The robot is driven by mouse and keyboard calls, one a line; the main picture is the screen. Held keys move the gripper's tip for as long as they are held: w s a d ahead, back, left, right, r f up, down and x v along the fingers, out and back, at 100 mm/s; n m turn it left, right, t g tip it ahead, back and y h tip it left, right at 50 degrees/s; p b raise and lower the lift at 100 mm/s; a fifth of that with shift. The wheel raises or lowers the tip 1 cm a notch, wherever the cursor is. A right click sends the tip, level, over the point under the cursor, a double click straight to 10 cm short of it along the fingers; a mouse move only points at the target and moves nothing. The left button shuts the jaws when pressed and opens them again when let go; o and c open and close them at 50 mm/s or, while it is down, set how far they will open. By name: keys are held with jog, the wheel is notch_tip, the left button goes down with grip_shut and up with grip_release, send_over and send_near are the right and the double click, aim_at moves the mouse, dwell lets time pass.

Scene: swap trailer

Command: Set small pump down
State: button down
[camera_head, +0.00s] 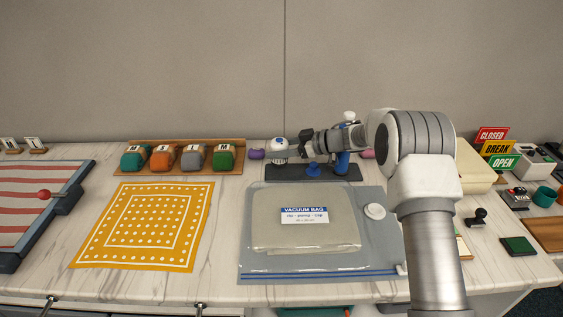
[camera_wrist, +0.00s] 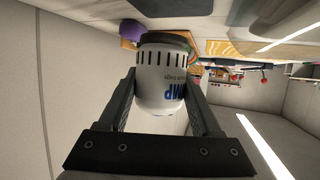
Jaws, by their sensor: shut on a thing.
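The small pump is a white, rounded body with a dark slotted end and blue lettering ending in "MP". In the head view the small pump (camera_head: 279,150) is at the back of the counter, over or at the left end of a dark tray (camera_head: 325,174). My gripper (camera_head: 296,149) reaches it from the right and is shut on it. In the wrist view the pump (camera_wrist: 162,88) sits between both fingers of my gripper (camera_wrist: 163,100), with its dark end near a dark surface (camera_wrist: 170,8). I cannot tell whether it touches the tray.
A purple object (camera_head: 257,154) is close left of the pump. Blue items (camera_head: 314,169) stand on the tray under my arm. A vacuum bag (camera_head: 305,262) lies in front. A wooden tray (camera_head: 233,172) of coloured lettered blocks is further left, behind a yellow cloth (camera_head: 92,247).

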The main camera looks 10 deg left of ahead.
jog(key=shift+f+b, duration=0.3)
jog(key=shift+f, duration=1.4)
jog(key=shift+f, duration=0.1)
jog(key=shift+c, duration=0.4)
grip_release()
jog(key=shift+f, duration=0.1)
jog(key=shift+r, duration=0.2)
jog(key=p+v, duration=0.1)
jog(key=v, duration=0.6)
jog(key=shift+s+d, duration=0.1)
jog(key=shift+d, duration=0.15)
